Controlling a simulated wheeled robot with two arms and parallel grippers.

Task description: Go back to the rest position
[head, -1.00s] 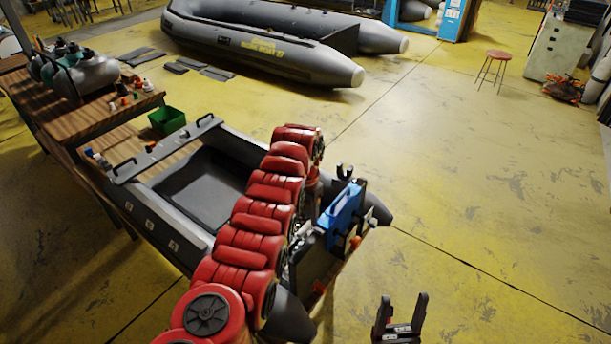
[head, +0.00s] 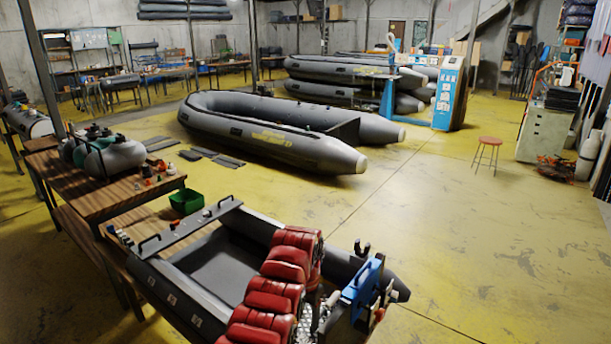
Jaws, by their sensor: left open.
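My left gripper (head: 362,247) shows at the lower middle of the head view, beyond my red left arm. A blue part (head: 362,281) shows just below the fingers. My arm hides part of the boat's stern. My right gripper is not in view.
A wooden workbench (head: 112,192) with grey tanks stands at the left, and a green bin (head: 186,201) is behind the small boat. A larger grey boat (head: 270,140) lies further back. A red stool (head: 488,153) stands at the right.

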